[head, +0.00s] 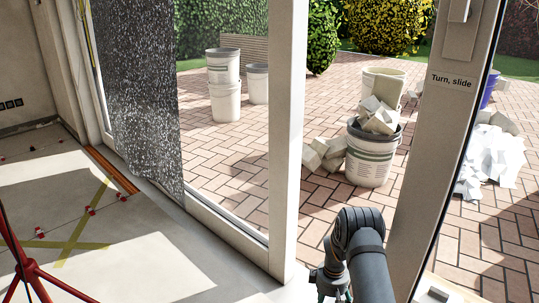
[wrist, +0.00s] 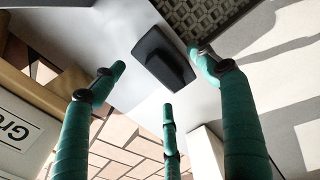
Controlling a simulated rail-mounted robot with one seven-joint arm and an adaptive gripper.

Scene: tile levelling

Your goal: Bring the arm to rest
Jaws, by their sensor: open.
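My arm (head: 368,255) reaches up from the bottom edge of the head view, right of the middle, in front of the door opening. My gripper (head: 330,288) hangs at its end, low in that view, with only part of its teal fingers showing. In the wrist view my gripper (wrist: 158,76) has three teal-wrapped fingers spread apart, with nothing between them. A dark block (wrist: 163,55) shows beyond the fingertips; I cannot tell what it is or how far off it lies.
A door post (head: 287,130) and a frame labelled "Turn, slide" (head: 440,140) stand either side of my arm. Outside, a bucket of rubble (head: 370,160) stands on brick paving. A red tripod (head: 28,268) and tiled floor with yellow tape (head: 80,235) lie left.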

